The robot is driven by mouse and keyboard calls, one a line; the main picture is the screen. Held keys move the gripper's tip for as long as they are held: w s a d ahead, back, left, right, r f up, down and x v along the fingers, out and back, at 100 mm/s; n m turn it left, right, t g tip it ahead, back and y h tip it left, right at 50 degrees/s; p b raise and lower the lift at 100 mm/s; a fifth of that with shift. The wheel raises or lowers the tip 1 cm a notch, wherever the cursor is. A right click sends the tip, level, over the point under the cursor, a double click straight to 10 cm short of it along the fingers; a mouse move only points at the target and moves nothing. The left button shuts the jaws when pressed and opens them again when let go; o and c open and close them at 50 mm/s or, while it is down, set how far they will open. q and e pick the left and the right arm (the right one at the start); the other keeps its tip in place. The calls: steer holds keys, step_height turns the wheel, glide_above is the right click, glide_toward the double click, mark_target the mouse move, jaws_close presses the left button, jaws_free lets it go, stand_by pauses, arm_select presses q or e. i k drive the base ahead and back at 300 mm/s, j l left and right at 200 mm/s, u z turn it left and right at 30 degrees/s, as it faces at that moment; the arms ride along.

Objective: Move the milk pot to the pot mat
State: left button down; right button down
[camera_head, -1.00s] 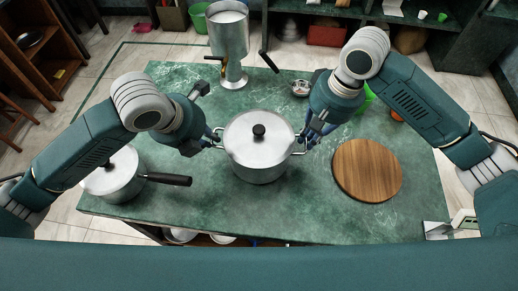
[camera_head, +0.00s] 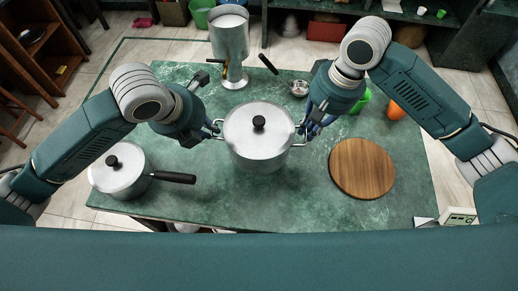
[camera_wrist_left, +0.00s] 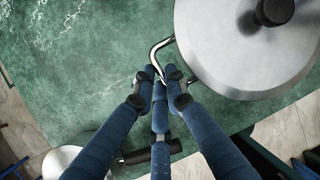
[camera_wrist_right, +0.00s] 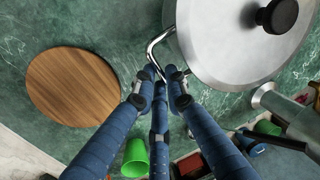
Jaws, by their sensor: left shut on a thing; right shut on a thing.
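A silver two-handled pot (camera_head: 262,148) with a lid and black knob is upright between my grippers, seemingly just above the green table. My left gripper (camera_head: 216,131) is shut on its left handle, which shows in the left wrist view (camera_wrist_left: 160,48). My right gripper (camera_head: 303,131) is shut on its right handle, also in the right wrist view (camera_wrist_right: 157,44). The round wooden pot mat (camera_head: 362,168) lies bare to the right of the pot. A lidded saucepan (camera_head: 122,178) with one long black handle stands at the left. The pot's underside is hidden.
A tall metal canister (camera_head: 229,40) stands at the table's (camera_head: 290,205) back, with a small bowl (camera_head: 298,88) to its right. The front middle of the table is clear.

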mark_target(363, 166)
steer(key=i+z, duration=0.1)
steer(key=z, duration=0.3)
steer(key=j+z, duration=0.1)
steer(key=z, duration=0.25)
steer(key=i+j+z, duration=0.1)
steer(key=z, duration=0.3)
steer(key=j+z, duration=0.15)
steer(key=z, duration=0.2)
steer(key=i, duration=0.05)
